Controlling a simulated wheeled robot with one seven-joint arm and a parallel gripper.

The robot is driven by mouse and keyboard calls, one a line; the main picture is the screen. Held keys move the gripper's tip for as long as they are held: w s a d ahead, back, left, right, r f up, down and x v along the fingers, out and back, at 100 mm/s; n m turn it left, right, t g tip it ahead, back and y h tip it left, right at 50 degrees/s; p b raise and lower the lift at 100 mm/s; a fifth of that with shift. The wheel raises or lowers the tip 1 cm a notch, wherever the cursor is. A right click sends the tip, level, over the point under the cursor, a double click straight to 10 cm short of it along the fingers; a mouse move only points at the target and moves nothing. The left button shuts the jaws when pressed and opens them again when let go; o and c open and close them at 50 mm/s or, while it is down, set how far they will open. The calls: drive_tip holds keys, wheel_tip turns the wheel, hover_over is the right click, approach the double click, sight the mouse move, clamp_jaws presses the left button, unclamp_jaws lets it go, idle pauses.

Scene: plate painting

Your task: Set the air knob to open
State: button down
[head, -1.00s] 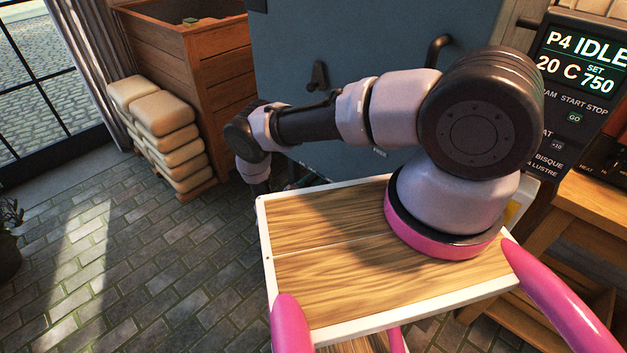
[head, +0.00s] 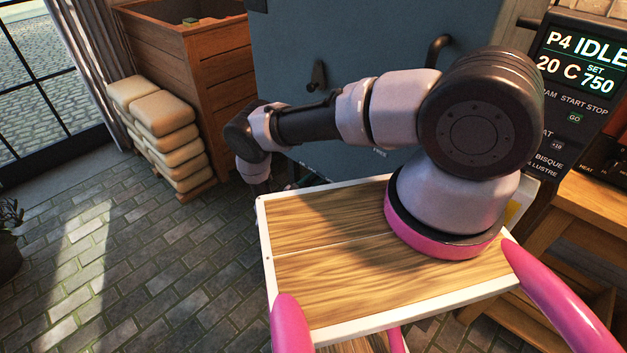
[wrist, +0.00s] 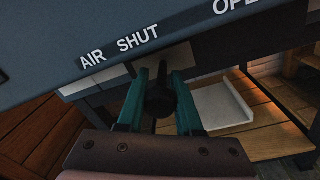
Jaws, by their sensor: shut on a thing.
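The air knob (wrist: 159,97) is a dark, rounded handle in the middle of the wrist view, below the lettering AIR SHUT on the blue-grey panel (wrist: 60,55). The start of the word OPEN shows to the upper right, cut off by the frame. My gripper (wrist: 160,88) has its teal fingers on either side of the knob and is shut on it. The knob's exact angle is hard to tell. In the head view my gripper and the knob are hidden behind and below my arm.
The kiln's blue-grey body (head: 345,45) stands behind my arm. A control screen (head: 580,65) reading P4 IDLE is at right. Stacked tan bags (head: 165,115) and a wooden bin (head: 205,60) stand at left. A pale tray (wrist: 222,105) sits on a wooden shelf.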

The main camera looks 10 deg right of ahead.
drive_tip(key=shift+s, duration=0.1)
drive_tip(key=s+d, duration=0.5)
drive_tip(key=s, duration=0.2)
drive_tip(key=shift+s, duration=0.2)
drive_tip(key=shift+f, duration=0.1)
drive_tip(key=c, duration=0.6)
unclamp_jaws()
drive_tip(key=shift+s, duration=0.1)
drive_tip(key=v, duration=1)
drive_tip(key=shift+s+a, duration=0.2)
drive_tip(key=shift+a, duration=0.1)
